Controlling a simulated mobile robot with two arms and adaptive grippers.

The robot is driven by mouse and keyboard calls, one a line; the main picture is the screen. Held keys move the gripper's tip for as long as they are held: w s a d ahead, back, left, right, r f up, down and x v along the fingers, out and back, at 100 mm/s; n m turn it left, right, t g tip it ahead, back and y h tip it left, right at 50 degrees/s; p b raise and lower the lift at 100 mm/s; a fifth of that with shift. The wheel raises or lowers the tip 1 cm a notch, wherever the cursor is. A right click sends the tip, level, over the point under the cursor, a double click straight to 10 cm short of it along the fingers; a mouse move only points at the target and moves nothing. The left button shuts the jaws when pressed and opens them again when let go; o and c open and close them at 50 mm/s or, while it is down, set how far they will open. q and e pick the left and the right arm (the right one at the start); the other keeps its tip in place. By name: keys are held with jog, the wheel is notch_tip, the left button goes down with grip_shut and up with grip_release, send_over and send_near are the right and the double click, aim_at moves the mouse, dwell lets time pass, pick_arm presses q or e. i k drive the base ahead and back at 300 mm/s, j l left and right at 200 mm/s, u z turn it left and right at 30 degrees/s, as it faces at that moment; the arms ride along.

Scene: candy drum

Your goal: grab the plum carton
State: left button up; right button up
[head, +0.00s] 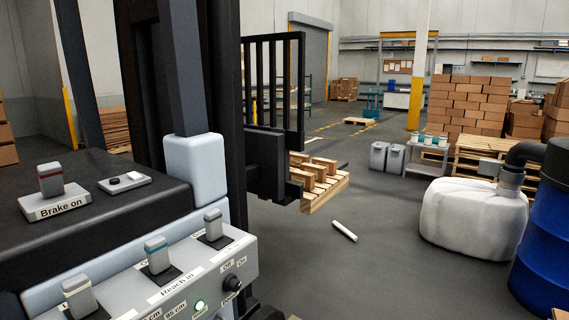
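I can make out no plum-coloured carton in the head view. The cartons in sight are plain brown: a large stack (468,100) stands at the back right, and more (344,88) stand far off near the roller door. Neither of my grippers is in view.
A lift truck's control panel (190,280) with levers and a lit green lamp fills the near left. A wooden pallet (322,187) is by its forks. A white tube (344,231) lies on open grey floor. A white bulky container (465,222) and blue drum (545,245) stand right.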

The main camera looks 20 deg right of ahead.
aim_at(296, 159)
jog(key=i+l+z, duration=1.15)
jog(key=i, duration=0.65)
jog(key=i+j+z, duration=0.15)
jog(key=i+z, duration=0.15)
jog(key=i, duration=0.55)
jog(key=i+u, duration=0.25)
jog(key=i, duration=0.35)
jog(key=i+l+u, duration=0.1)
jog(key=i+u, duration=0.15)
jog(key=i, duration=0.3)
jog(key=i+l+u, duration=0.25)
jog(key=i, duration=0.3)
